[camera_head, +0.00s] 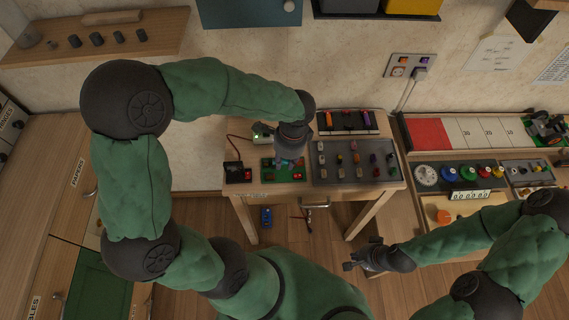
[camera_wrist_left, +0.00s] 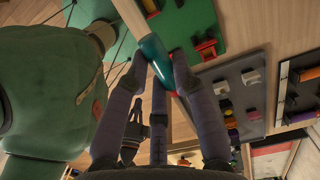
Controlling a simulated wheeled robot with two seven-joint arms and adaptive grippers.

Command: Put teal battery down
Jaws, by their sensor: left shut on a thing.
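The teal battery (camera_wrist_left: 156,60) is a teal cylinder with a red end, held between the fingers of my left gripper (camera_wrist_left: 155,80) in the left wrist view. In the head view my left gripper (camera_head: 288,158) points down over the small workbench, above a green board (camera_head: 270,176) with red parts. The gripper mostly hides the battery there. The frames do not clearly show whether the battery touches the board. My right gripper (camera_head: 358,264) is in front of the bench at lower right, apart from the battery; its finger opening is too small to judge.
A grey tray (camera_head: 335,178) with several small blocks lies right of the green board. A black box (camera_head: 233,172) with a red wire stands left. A blue item (camera_head: 266,216) is below the bench.

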